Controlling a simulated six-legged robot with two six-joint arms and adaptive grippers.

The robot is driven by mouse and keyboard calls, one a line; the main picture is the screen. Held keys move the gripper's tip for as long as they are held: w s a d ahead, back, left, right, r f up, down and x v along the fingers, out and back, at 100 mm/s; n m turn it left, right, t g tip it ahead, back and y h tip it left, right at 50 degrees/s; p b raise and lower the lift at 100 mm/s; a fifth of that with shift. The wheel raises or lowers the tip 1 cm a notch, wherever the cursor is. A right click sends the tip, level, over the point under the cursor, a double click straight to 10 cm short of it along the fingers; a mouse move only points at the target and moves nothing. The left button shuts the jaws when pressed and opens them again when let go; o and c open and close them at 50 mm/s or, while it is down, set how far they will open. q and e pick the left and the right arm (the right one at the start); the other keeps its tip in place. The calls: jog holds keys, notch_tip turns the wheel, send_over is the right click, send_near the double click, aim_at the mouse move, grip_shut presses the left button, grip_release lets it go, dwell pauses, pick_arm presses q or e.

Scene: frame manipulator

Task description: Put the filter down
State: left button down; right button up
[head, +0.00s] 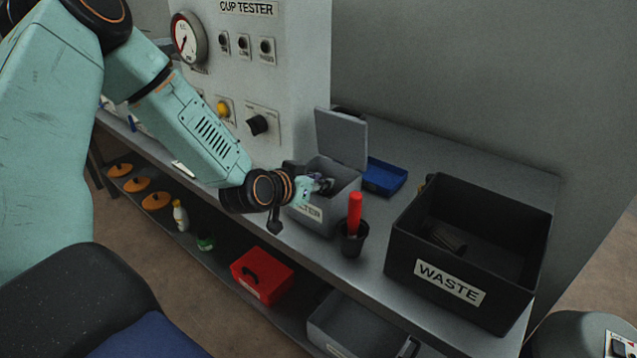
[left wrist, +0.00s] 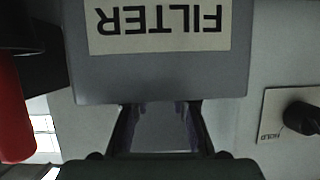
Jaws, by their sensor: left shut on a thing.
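My left gripper (head: 325,184) reaches into the top of the grey FILTER box (head: 318,221), whose lid stands open. The box also shows in the left wrist view (left wrist: 158,78), with its label upside down. There my left gripper (left wrist: 160,110) has its fingers apart, and their tips are hidden behind the box's front wall. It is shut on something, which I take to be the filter. The filter is mostly hidden, and I cannot tell whether it touches the box floor. My right gripper is not in view.
A black WASTE bin (head: 394,240) holding a dark ribbed piece (head: 445,238) stands to the right. A black cup (head: 352,244) with a red stick (head: 354,212) stands close beside the FILTER box. A blue tray (head: 386,176) lies behind. The CUP TESTER panel (head: 300,80) rises at the back.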

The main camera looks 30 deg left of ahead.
pick_arm(q)
jog(key=shift+s+f, duration=0.1)
jog(key=c, duration=1.4)
grip_release()
jog(key=shift+s+d, duration=0.1)
jog(key=shift+s, duration=0.05)
jog(key=shift+o, duration=1.1)
jog(key=shift+w, duration=0.2)
jog(key=p+v, duration=1.1)
jog(key=v, duration=0.1)
jog(key=shift+r, duration=0.2)
